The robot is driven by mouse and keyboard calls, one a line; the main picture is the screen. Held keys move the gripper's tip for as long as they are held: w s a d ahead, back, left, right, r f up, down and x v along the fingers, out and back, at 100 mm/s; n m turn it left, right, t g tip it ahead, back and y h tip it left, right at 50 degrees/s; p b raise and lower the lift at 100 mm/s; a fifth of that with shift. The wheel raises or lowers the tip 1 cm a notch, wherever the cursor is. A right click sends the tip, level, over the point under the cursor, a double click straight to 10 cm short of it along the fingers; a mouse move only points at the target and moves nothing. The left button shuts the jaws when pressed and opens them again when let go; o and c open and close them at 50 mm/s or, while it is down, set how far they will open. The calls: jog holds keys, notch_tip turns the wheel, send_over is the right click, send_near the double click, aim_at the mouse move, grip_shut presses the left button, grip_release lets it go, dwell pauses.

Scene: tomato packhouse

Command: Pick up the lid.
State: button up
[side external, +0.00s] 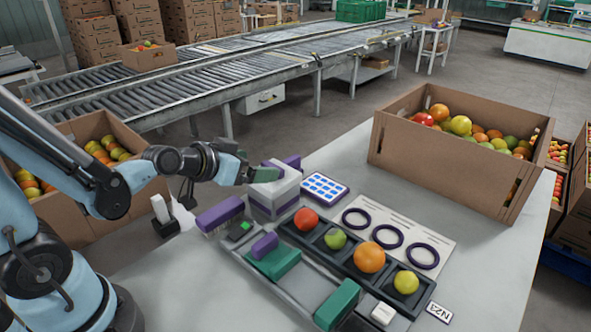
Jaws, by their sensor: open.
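A white box with purple parts (273,198) stands on the table near the middle. Its pale top piece looks like the lid (281,176), but I cannot clearly make out the seam. My gripper (256,174), with green fingers, is at the box's upper left, reaching in from the left. It is open, and nothing shows held in it. The fingertips overlap the box's upper left edge in this view, and I cannot tell whether they touch it.
A dark tray (317,243) holds several fruits right of a rail with green blocks (337,304). A card (401,221) carries three purple rings. A purple block (220,214) lies left of the box. A large fruit carton (440,175) stands at the back right.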

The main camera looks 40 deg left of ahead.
aim_at(273, 165)
jog(key=shift+x, duration=2.05)
jog(key=shift+d, duration=0.1)
jog(key=c, duration=1.2)
jog(key=shift+o, duration=0.2)
jog(key=shift+r, duration=0.2)
jog(key=shift+r, duration=0.75)
jog(key=r, duration=0.2)
jog(key=shift+s+d+r, duration=0.2)
jog(key=shift+d+r, duration=0.15)
jog(key=shift+d, duration=0.05)
jog(key=s+d+r, duration=0.5)
jog(key=d+r, duration=0.1)
jog(key=d, duration=0.3)
jog(key=s+a+f, duration=0.1)
jog(key=s+a, duration=0.1)
jog(key=a, duration=0.5)
jog(key=shift+s+f, duration=0.15)
jog(key=shift+s, duration=0.2)
